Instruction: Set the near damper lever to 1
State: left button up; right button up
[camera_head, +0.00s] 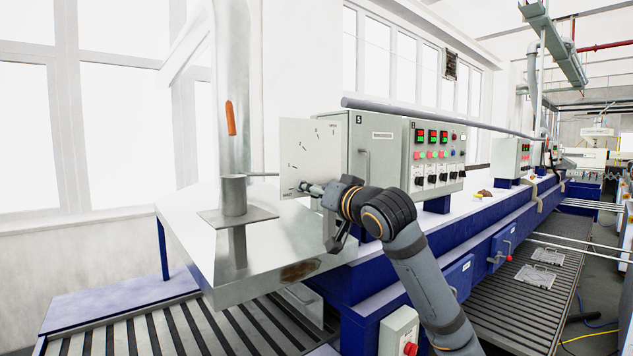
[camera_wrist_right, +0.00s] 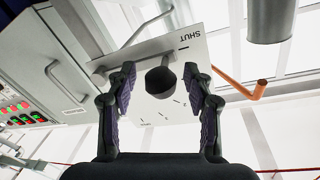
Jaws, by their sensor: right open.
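The damper plate (camera_head: 305,150) is a pale panel with tick marks, beside the metal duct; its numbers are too small to read surely. The near damper lever (camera_head: 311,188) is grey and lies low across the plate, near the SHUT end. In the right wrist view, its dark round knob (camera_wrist_right: 160,83) shows end-on between my fingers, in front of the plate (camera_wrist_right: 200,88) with SHUT readable. My right gripper (camera_head: 336,212) is open around the knob; I see gaps on both sides in the wrist view (camera_wrist_right: 160,74). My left gripper is not in view.
An orange handle (camera_head: 230,118) stands by the vertical duct, left of the plate. A grey cabinet (camera_head: 372,150) with a handle and a control panel (camera_head: 434,157) stand right of the plate. A slanted metal hood (camera_head: 260,262) lies below. A long grey pipe (camera_head: 435,117) runs above the cabinets.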

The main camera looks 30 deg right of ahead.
jog(key=shift+c, duration=0.3)
grip_shut()
